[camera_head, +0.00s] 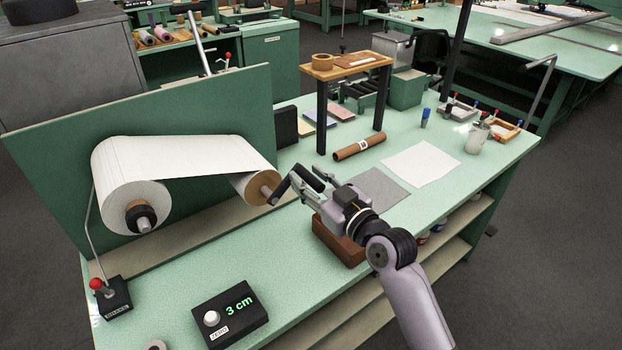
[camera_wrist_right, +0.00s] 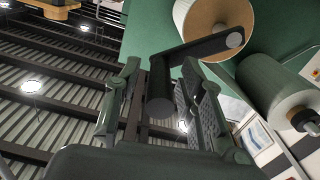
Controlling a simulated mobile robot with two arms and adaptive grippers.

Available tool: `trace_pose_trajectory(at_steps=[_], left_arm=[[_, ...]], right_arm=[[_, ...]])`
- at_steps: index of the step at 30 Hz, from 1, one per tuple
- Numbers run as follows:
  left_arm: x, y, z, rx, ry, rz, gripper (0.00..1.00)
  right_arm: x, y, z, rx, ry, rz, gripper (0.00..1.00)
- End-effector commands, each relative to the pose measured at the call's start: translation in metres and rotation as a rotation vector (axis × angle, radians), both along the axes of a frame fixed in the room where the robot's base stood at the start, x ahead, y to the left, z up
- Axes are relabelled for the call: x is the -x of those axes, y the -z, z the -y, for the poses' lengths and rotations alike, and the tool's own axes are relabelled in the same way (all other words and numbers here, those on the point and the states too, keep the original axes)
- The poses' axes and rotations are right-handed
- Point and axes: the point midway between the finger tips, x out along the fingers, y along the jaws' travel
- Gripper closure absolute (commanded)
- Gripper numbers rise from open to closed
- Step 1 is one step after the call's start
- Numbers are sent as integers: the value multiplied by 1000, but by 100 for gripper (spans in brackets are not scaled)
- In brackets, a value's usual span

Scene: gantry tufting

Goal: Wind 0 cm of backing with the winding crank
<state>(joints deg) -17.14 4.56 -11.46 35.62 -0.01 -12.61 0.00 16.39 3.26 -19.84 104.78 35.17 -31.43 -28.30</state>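The winding crank (camera_head: 283,188) is black and sits on the end of the right-hand backing roll (camera_head: 258,184). Its grip also shows in the right wrist view (camera_wrist_right: 160,90). My right gripper (camera_head: 307,182) is at the crank, its fingers on either side of the grip. In the right wrist view the fingers stand apart, with a narrow gap beside the grip. White backing (camera_head: 195,158) runs from the large left roll (camera_head: 128,190) to the right roll. The black counter box (camera_head: 230,313) reads "3 cm" in green. My left gripper is out of view.
A red-knobbed lever (camera_head: 97,284) stands on a black box at the front left. A brown block (camera_head: 338,240) lies below my right gripper. A wooden stand (camera_head: 346,66), a brown roll (camera_head: 359,146) and a white sheet (camera_head: 421,164) are behind on the green table.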

Motion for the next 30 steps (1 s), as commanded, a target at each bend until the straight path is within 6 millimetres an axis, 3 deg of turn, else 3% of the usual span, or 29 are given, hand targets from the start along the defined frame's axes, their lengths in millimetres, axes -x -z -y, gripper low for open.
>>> trace_pose_trajectory(at_steps=[15, 30], left_arm=[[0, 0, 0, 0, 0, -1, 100], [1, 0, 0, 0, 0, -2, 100]], right_arm=[[0, 0, 0, 1, 0, -1, 100], [0, 1, 0, 1, 0, -1, 100]])
